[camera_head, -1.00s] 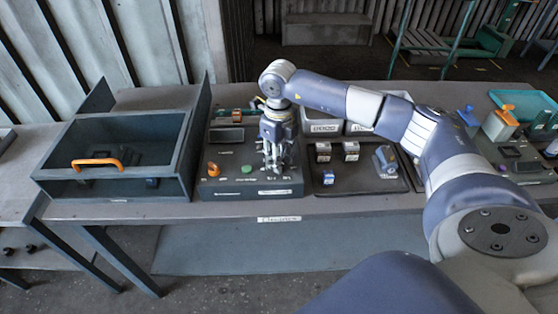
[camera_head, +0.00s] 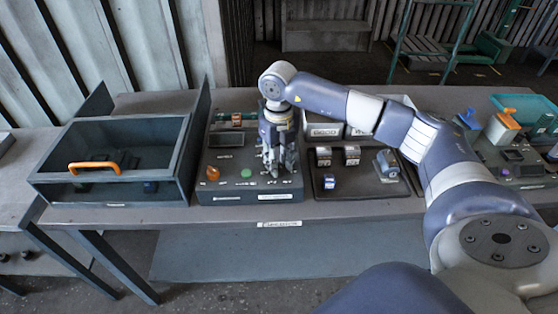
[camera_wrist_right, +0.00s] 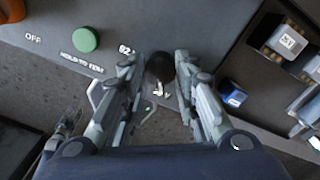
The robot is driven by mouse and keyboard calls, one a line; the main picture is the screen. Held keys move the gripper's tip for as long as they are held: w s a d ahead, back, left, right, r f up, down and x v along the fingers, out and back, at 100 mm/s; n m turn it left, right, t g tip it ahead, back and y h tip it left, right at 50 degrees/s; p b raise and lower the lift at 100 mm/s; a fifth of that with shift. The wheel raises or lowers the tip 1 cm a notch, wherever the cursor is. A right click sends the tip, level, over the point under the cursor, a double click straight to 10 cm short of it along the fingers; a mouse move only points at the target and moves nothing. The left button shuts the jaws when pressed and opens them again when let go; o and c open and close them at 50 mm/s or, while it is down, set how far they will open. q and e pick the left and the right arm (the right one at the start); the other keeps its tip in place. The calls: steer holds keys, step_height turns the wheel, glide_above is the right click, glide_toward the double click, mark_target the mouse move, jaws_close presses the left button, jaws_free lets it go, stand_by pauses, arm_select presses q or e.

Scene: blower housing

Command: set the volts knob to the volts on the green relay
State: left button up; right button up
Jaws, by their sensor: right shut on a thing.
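My right gripper (camera_head: 280,170) reaches down over the right part of the dark control panel (camera_head: 222,180). In the right wrist view its fingers (camera_wrist_right: 161,88) are closed on either side of a dark round knob (camera_wrist_right: 159,67), which stands on the panel near its front edge. The fingers hide much of the knob and its markings; a partial printed number shows just left of it. I cannot make out which relay is green: small relays (camera_head: 323,156) stand on the dark tray (camera_head: 345,190), with labels too small to read. My left gripper is out of view.
A green button (camera_head: 246,173) and an orange knob (camera_head: 212,172) sit on the panel left of my gripper. An open-topped box with an orange handle (camera_head: 95,165) stands further left. Labelled white bins (camera_head: 323,130) stand behind the tray. A blue relay (camera_wrist_right: 232,93) lies beside the panel.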

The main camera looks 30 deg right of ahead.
steer(key=o, duration=1.1)
steer(key=shift+r, duration=0.15)
step_height(320, 180, up, 12)
